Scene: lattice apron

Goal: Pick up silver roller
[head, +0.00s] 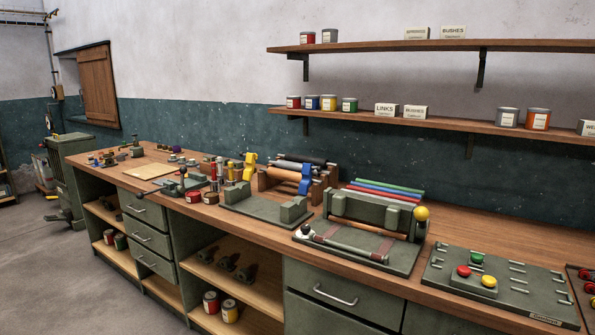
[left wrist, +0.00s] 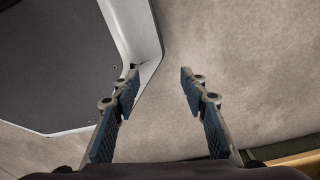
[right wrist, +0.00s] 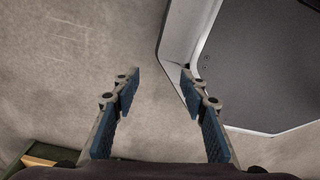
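A wooden rack (head: 268,183) on the workbench holds several rollers lying crosswise. A grey, silver-looking roller (head: 292,166) lies between a black roller (head: 306,158) at the back and a copper-orange roller (head: 284,174) in front. It is partly hidden, and its exact finish is hard to tell at this size. My left gripper (left wrist: 160,88) is open and empty above the floor in the left wrist view. My right gripper (right wrist: 160,85) is open and empty above the floor in the right wrist view. Neither gripper shows in the head view, and both are away from the rollers.
A green cradle (head: 265,210) stands before the rack. A green fixture (head: 372,213) with a yellow knob (head: 422,213) stands to its right. Coloured rods (head: 385,190) lie behind it. A button panel (head: 500,285) is farther right. Shelves (head: 430,46) hang above.

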